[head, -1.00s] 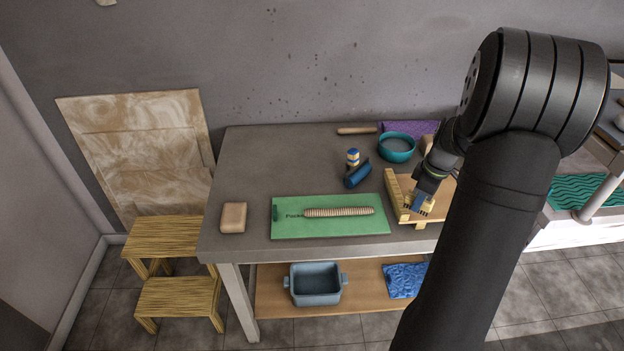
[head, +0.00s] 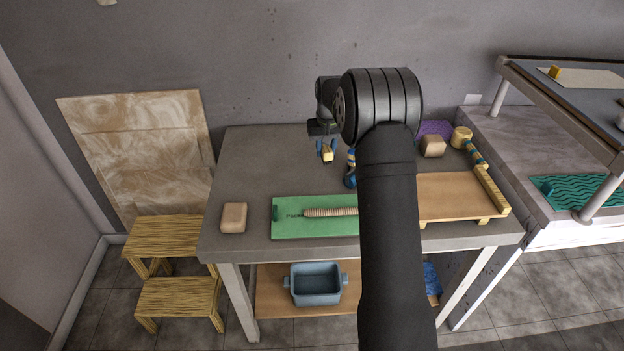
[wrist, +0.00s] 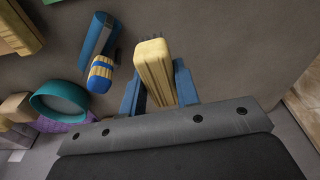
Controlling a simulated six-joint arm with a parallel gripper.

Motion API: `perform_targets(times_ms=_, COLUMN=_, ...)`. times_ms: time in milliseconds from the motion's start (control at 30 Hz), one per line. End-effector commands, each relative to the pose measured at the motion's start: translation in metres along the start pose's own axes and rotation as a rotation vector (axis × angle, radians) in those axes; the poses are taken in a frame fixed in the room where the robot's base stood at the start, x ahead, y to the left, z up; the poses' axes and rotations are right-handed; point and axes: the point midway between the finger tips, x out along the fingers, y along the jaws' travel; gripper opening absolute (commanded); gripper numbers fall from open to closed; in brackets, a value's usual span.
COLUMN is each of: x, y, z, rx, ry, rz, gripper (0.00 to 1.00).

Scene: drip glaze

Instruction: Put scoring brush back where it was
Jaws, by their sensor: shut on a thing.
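The scoring brush is a yellow block with dark bristles at one end; it shows in the head view (head: 327,154) and in the wrist view (wrist: 154,70). My gripper (head: 326,148) is shut on it, with its blue fingers (wrist: 158,92) on either side of the block. It holds the brush over the back part of the grey table (head: 250,165); the height above the top is hard to tell. In the wrist view the bristles point away from my gripper.
A blue tool (wrist: 97,42), a blue-and-yellow banded object (wrist: 100,74) and a teal bowl (wrist: 60,106) are left of the brush in the wrist view. A green mat (head: 290,228) bears a ridged roll (head: 330,212). A wooden board (head: 450,200) is at right. The table's left part is mostly clear.

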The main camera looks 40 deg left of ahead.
Motion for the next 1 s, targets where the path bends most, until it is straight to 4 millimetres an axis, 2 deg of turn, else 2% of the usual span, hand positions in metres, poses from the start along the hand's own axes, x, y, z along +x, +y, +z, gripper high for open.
perform_targets(times_ms=33, x=0.002, y=-0.012, z=-0.008, rx=0.026, ry=0.001, rz=0.004, gripper=0.10)
perform_targets(times_ms=100, x=0.003, y=-0.023, z=-0.016, rx=0.063, ry=0.001, rz=0.009, gripper=0.10)
perform_targets(times_ms=300, x=0.011, y=-0.039, z=-0.024, rx=0.118, ry=-0.001, rz=0.015, gripper=0.10)
perform_targets(times_ms=533, x=0.053, y=-0.039, z=-0.019, rx=0.123, ry=-0.002, rz=0.016, gripper=0.10)
perform_targets(times_ms=767, x=0.072, y=-0.039, z=-0.017, rx=0.122, ry=-0.001, rz=0.016, gripper=0.10)
perform_targets(times_ms=1000, x=0.102, y=-0.039, z=-0.013, rx=0.122, ry=0.000, rz=0.016, gripper=0.10)
